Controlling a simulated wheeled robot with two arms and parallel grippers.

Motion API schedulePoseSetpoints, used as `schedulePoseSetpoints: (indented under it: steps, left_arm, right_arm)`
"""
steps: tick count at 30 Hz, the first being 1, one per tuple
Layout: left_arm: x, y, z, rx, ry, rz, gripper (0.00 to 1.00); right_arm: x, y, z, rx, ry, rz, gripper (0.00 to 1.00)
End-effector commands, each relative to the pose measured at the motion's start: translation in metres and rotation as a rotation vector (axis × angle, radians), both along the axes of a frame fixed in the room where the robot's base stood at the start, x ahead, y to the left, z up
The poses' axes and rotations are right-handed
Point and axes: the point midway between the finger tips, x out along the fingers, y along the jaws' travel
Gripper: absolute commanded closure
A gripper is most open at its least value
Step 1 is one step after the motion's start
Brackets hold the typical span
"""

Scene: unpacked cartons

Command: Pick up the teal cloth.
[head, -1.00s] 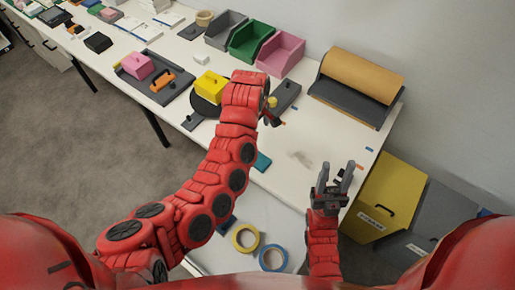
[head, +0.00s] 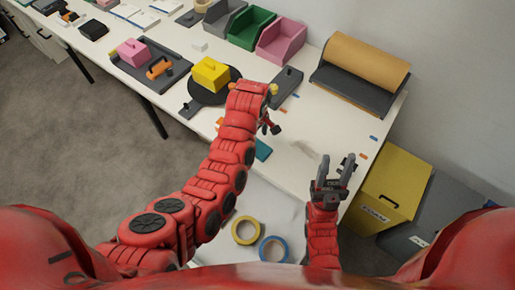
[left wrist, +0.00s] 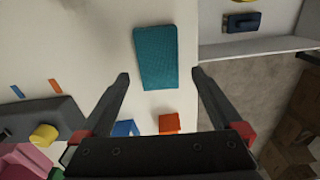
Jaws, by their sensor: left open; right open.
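The teal cloth (head: 263,149) lies flat on the white table near its front edge, partly hidden by my left arm in the head view. In the left wrist view the teal cloth (left wrist: 156,57) is a folded rectangle lying beyond and between my open fingertips. My left gripper (head: 272,127) is above the table near the cloth, mostly hidden by its own arm. In the left wrist view the left gripper (left wrist: 161,74) is open and empty, apart from the cloth. My right gripper (head: 337,161) is open and empty, pointing up over the table's right part.
An orange block (left wrist: 169,122) and a blue item (left wrist: 124,128) lie close to the left gripper. A dark board with a yellow knob (left wrist: 43,135) is to the left. Yellow tape (head: 245,230) and blue tape (head: 273,248) lie nearer me. A pink bin (head: 281,41) stands behind.

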Motion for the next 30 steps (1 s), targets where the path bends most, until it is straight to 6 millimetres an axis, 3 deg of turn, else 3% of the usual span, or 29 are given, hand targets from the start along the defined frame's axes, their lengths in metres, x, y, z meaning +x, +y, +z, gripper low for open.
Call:
schedulePoseSetpoints:
  steps: [10,16,27,30]
  left_arm:
    - [0.000,-0.003,-0.026,0.002,0.006,0.000,0.00]
    - [0.001,-0.004,-0.045,0.003,0.004,-0.001,0.00]
    - [0.001,-0.004,-0.052,0.000,0.002,0.002,0.00]
    - [0.001,-0.004,-0.052,0.000,0.002,0.001,0.14]
  right_arm:
    - [0.000,0.000,0.025,0.000,0.000,0.000,0.53]
    - [0.000,0.000,0.028,0.000,0.000,0.000,0.53]
    - [0.000,0.000,0.029,0.000,0.000,0.000,0.53]
    - [0.000,0.000,0.029,0.000,0.000,0.000,0.53]
